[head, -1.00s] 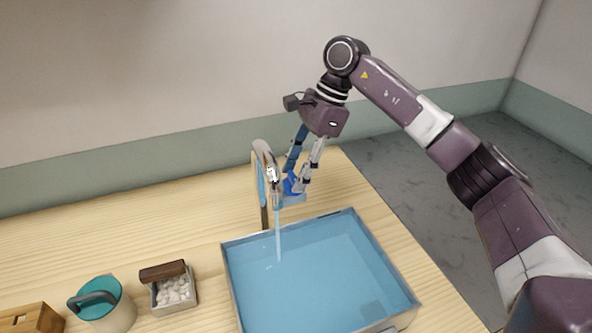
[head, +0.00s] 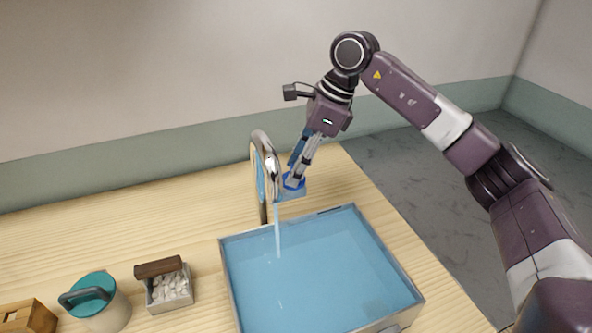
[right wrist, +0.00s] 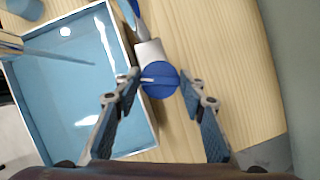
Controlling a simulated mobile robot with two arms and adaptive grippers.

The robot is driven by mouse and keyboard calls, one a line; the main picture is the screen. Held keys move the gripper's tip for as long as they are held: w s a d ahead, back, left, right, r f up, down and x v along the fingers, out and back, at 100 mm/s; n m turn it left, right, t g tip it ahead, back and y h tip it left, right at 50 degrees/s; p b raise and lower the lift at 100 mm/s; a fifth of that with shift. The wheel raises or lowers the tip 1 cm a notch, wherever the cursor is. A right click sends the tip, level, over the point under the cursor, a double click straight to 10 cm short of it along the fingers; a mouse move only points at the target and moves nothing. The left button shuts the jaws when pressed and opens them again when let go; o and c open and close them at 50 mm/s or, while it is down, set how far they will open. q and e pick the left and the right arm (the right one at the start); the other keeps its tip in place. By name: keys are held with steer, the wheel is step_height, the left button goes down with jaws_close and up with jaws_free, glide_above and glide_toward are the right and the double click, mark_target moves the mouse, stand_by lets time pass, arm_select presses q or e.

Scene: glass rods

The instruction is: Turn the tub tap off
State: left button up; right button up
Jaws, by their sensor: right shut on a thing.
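The tub tap (head: 268,155) is a curved chrome spout at the back edge of the tub (head: 233,300). A thin stream of water (head: 278,235) falls from it into the blue tub. The tap's round blue knob (head: 294,183) sits just right of the spout; it also shows in the right wrist view (right wrist: 160,82), with a pale line across its face. My right gripper (head: 295,176) reaches down from above and is shut on the knob, one finger on each side in the right wrist view (right wrist: 160,75). My left gripper is not in view.
Left of the tub are a small box of white pebbles (head: 172,288) with a brown top edge, a pale pot (head: 107,316) with a teal top and grey handle, and a wooden box (head: 28,318). Bare wooden counter (head: 130,230) lies behind them. A wall stands behind the counter.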

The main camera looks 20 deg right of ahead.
steer(key=m+t+b, duration=0.1)
steer(key=m, duration=0.1)
steer(key=m+t+h+b, duration=0.1)
steer(key=m+b, duration=0.1)
steer(key=m, duration=0.1)
steer(key=shift+s, duration=0.1)
steer(key=shift+a+r+m+t+h+b, duration=0.15)
steer(key=shift+m+h+b, duration=0.25)
steer(key=shift+m, duration=0.6)
steer(key=shift+f+m+t+h+b, duration=0.1)
steer(key=shift+m+t+h+b, duration=0.2)
steer(key=shift+m, duration=0.7)
steer(key=shift+r, duration=0.1)
steer(key=o, duration=1.2)
steer(key=shift+c, duration=0.2)
steer(key=v, duration=1.2)
